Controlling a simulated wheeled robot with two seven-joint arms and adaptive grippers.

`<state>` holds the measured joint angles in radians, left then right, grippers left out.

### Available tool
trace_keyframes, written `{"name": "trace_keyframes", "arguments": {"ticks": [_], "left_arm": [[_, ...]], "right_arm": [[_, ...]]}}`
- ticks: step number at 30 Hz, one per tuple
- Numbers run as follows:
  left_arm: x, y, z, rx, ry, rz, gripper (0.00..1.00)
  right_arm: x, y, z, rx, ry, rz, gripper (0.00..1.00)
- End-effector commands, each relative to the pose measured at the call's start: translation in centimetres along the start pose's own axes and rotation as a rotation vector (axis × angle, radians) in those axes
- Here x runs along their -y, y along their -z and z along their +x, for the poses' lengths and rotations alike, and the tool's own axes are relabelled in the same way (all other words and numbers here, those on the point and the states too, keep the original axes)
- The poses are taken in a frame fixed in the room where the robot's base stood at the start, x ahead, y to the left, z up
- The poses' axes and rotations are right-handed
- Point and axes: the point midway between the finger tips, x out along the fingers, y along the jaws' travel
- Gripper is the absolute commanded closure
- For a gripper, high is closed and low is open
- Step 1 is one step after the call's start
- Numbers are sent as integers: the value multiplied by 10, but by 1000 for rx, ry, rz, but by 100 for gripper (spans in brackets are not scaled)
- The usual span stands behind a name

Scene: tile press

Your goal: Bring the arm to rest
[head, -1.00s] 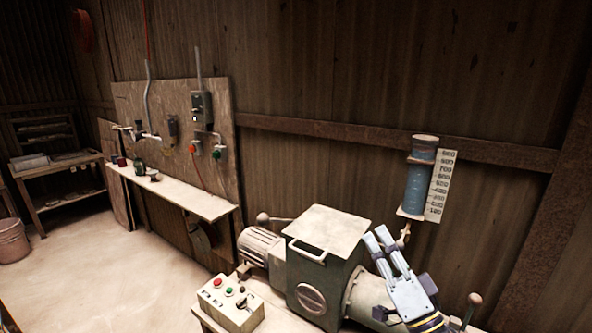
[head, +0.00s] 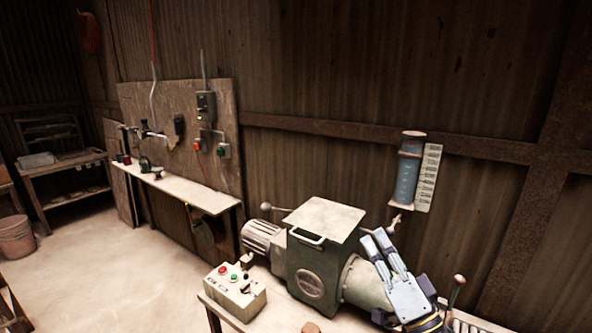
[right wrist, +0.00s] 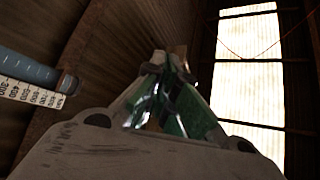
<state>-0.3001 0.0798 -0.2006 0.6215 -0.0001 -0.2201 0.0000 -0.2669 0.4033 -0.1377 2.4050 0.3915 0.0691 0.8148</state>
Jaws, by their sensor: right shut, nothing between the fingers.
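My right gripper (head: 373,238) is in the lower right of the head view, in front of the machine's cylindrical body, its fingers pointing up and to the left. Its fingers are shut with nothing between them. In the right wrist view the fingers (right wrist: 165,75) come together against the dark wall. The press machine (head: 318,265) has a boxy green housing with a square pale lid on top. My left gripper is not in view.
A control box (head: 235,290) with coloured buttons stands left of the machine. A blue measuring cylinder (head: 407,178) with a number scale hangs on the wall above my gripper. A narrow shelf (head: 185,190) runs along the wall, and open floor (head: 90,270) lies at left.

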Motion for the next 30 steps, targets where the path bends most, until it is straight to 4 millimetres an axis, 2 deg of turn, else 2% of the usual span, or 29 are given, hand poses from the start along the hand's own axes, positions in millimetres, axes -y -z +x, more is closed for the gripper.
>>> {"name": "trace_keyframes", "arguments": {"ticks": [8, 17, 23, 30], "left_arm": [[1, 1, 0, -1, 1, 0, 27], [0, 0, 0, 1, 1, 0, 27], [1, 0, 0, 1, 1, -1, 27], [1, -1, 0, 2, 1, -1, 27]], "right_arm": [[-13, -12, -4, 46, -62, -40, 100], [-41, -38, -16, 151, -188, -122, 100], [-71, -65, -38, 281, -324, -209, 100], [-106, -96, -74, 461, -481, -311, 100]]}}
